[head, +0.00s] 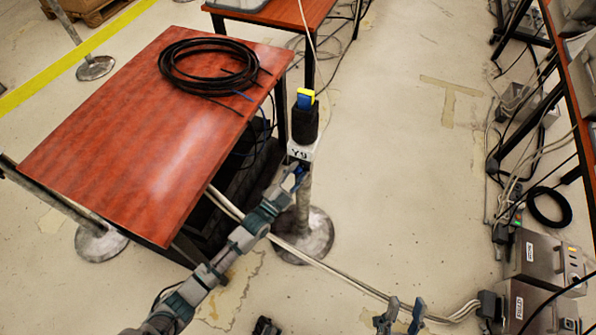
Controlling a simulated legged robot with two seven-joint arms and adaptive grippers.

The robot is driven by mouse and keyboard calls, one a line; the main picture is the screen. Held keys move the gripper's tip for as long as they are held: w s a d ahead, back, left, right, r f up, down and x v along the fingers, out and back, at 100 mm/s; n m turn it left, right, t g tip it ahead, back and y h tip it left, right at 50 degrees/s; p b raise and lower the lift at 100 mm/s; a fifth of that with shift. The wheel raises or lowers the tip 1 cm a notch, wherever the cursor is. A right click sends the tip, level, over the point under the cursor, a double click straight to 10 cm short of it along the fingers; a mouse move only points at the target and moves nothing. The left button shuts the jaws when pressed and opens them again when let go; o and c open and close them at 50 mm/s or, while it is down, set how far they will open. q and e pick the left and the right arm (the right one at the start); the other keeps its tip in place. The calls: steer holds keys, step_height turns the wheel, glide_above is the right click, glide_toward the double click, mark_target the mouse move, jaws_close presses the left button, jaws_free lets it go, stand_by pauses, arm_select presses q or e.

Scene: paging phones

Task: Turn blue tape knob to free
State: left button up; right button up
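A small knob with blue and yellow faces (305,98) sits on top of a black cylinder (305,122) on an upright post with a round metal base. A white label reading "Y9" (299,152) is just below the cylinder. My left gripper (295,174) is at the post just below the label, with the knob above it. Its fingers are small and overlap the post, so I cannot tell their opening or whether they touch it. My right gripper (401,313) is low at the bottom edge, its two fingers apart and empty, away from the post.
A red-brown table (130,130) with a coil of black cable (210,65) stands left of the post. Cables (340,272) run along the floor behind my arm. Grey metal boxes (545,258) stand at the right. The floor (400,170) right of the post is mostly clear.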

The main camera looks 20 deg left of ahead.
arm_select(q)
steer(key=shift+a, duration=0.25)
jaws_close()
steer(key=shift+d, duration=0.1)
